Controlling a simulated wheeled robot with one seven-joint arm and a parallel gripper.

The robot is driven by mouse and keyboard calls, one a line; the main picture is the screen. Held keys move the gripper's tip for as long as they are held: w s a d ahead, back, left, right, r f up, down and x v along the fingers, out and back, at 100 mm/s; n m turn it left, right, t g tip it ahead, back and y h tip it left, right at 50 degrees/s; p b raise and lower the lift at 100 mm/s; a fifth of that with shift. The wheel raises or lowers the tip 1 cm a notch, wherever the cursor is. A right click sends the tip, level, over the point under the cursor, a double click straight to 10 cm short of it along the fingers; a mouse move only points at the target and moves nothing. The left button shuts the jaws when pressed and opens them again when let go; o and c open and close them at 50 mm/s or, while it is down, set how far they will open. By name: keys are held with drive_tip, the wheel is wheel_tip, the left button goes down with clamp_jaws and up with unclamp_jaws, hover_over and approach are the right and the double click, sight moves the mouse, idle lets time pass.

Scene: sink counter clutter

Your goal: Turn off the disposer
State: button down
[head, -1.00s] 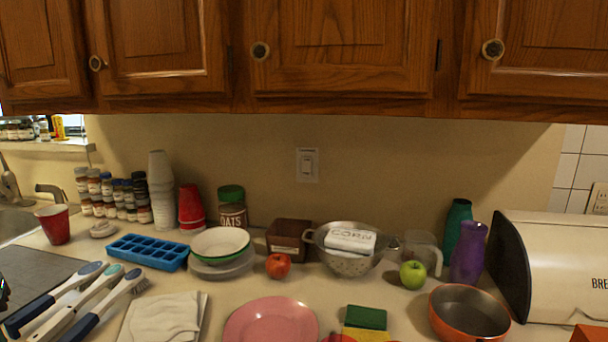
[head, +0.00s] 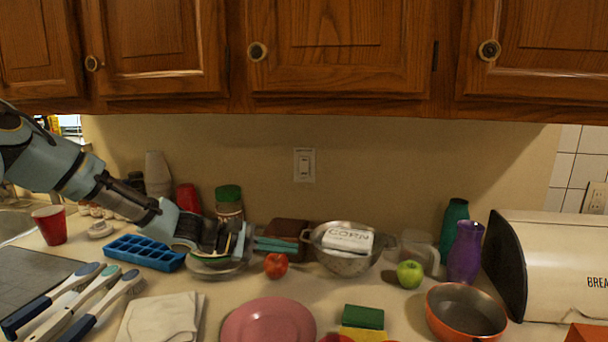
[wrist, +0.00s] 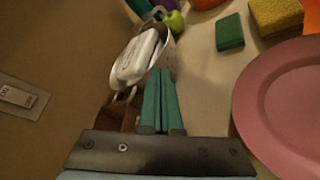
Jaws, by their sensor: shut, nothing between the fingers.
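The switch (head: 304,165) is a light wall plate with a rocker, on the beige wall above the counter. It also shows at the left edge of the wrist view (wrist: 18,97), where small marks on it look like "ON". My gripper (head: 291,244) is shut and empty, with its teal fingers pointing right. It is below and slightly left of the switch, apart from it, above the bowls and by the brown box. In the wrist view my fingers (wrist: 160,75) lie together in front of the colander.
A colander (head: 345,262) holding a corn packet, a brown box (head: 286,233) and an oats jar (head: 229,203) stand near my gripper. A red apple (head: 276,265) is just below it. Wooden cabinets (head: 340,50) overhang the wall. The wall around the switch is bare.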

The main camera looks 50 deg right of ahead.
sight(304, 167)
drive_tip(key=w+d+r+n+t+h, duration=0.6)
drive_tip(key=w+d+r+n+h, duration=0.4)
drive_tip(key=w+d+n, duration=0.1)
drive_tip(key=shift+d+n+t, duration=0.3)
drive_tip(key=shift+d+n, duration=0.5)
drive_tip(key=shift+n, duration=0.3)
drive_tip(key=shift+w+d+f+b, duration=0.2)
drive_tip(key=shift+w+d+b, duration=0.6)
drive_tip(key=shift+d+b, duration=0.45)
drive_tip(key=shift+w+d+f+b, duration=0.2)
drive_tip(key=shift+w+d+b, duration=0.6)
drive_tip(key=shift+d+b, duration=0.4)
drive_tip(key=shift+w+d+f+b, duration=0.2)
drive_tip(key=shift+w+d+b, duration=0.6)
drive_tip(key=shift+d+b, duration=0.45)
